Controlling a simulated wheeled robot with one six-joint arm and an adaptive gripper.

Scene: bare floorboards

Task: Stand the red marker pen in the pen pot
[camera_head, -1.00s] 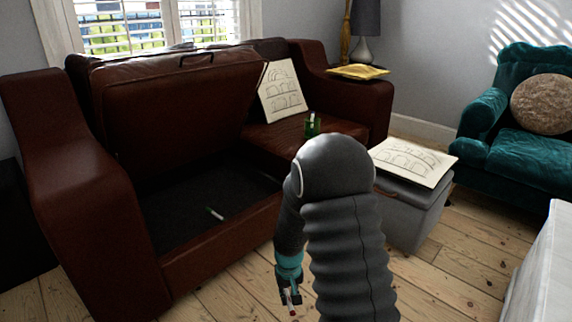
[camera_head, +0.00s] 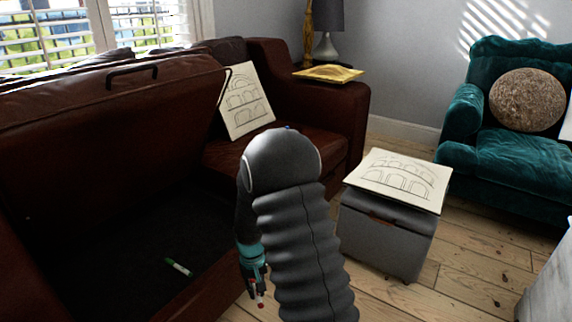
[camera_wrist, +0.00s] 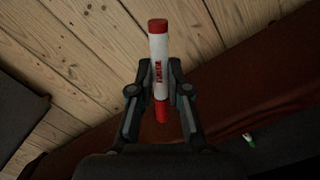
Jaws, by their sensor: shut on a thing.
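The red marker pen (camera_wrist: 158,55) is white with red ends and is held between the fingers of my gripper (camera_wrist: 160,85). In the wrist view it points lengthwise out past the fingertips, and its lower red end shows between the fingers. In the head view my gripper (camera_head: 256,290) hangs low in front of the sofa, with a small red end of the marker (camera_head: 261,304) below it. The pen pot is hidden behind my arm in the head view; only a small bluish bit shows above the arm.
A brown sofa (camera_head: 60,130) has its seat lifted over a dark storage space. A green-and-white marker (camera_head: 178,267) lies inside. A grey storage box (camera_head: 385,240) with a drawing (camera_head: 400,180) on it stands right of my arm. Floorboards show between it and the teal armchair (camera_head: 510,165).

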